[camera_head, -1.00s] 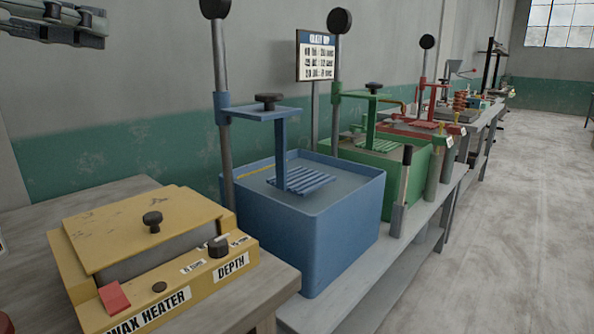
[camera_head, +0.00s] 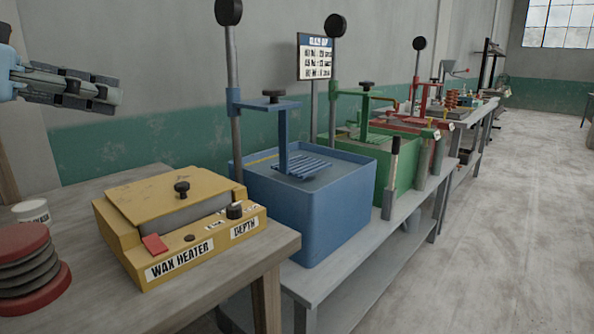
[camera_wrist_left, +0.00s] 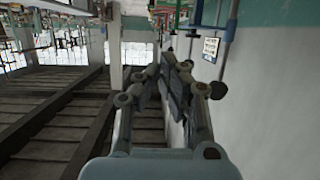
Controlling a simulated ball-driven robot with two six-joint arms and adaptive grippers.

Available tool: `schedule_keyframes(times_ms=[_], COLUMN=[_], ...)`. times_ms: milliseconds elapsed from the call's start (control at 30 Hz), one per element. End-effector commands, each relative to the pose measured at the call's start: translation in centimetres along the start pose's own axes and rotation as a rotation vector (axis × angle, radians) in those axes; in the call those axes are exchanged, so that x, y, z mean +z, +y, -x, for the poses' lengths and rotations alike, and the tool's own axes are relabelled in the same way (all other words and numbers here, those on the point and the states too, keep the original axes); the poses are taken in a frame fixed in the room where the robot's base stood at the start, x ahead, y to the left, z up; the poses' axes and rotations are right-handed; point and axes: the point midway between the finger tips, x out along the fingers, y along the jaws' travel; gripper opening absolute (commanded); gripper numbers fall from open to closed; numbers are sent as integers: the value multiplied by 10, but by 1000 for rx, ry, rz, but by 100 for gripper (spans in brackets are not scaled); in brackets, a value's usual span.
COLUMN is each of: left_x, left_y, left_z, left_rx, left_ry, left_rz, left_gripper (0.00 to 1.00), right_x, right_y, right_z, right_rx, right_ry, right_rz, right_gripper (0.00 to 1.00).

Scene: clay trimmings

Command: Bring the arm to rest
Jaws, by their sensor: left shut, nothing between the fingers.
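My left gripper (camera_head: 112,98) comes in from the left edge in the head view, raised in front of the grey wall. It is above the bench's left end and apart from everything there. Its fingers are together with nothing between them. It also shows in the left wrist view (camera_wrist_left: 177,62), where the fingers meet over a sideways view of the room. My right gripper is in neither view.
Below the left gripper, a wooden bench holds a yellow wax heater (camera_head: 150,246), a red and grey disc stack (camera_head: 30,268) and a white tub (camera_head: 32,212). A blue tank (camera_head: 312,215) and a green tank (camera_head: 395,178) stand to the right. The floor at right is clear.

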Motion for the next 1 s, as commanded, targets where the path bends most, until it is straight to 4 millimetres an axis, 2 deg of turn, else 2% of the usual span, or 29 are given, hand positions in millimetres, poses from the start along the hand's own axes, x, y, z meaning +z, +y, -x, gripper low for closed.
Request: schedule_keyframes(times_ms=[100,167,267,367,500,600,700,900,933,1000], left_x=[39,62,106,163,249,296,331,382,392,421], left_y=[5,8,15,26,50,67,84,120,119,110], left_z=[-9,-12,-16,-14,8,31,56,109,109,94], left_rx=[-28,-49,-93,-155,-271,-347,-412,-523,-531,-528], left_ry=[-64,-103,-184,-296,-497,-629,-745,-958,-973,-979], left_rz=[20,30,55,96,175,228,277,370,374,372], left_gripper=[0,0,0,0,0,0,0,0,0,0], right_x=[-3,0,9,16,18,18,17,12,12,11], right_y=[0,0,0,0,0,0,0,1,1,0], right_z=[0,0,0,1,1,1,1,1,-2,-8], right_rx=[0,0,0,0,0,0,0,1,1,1], right_ry=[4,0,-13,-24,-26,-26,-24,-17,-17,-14], right_rz=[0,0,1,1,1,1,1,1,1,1], right_gripper=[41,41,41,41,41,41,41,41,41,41])
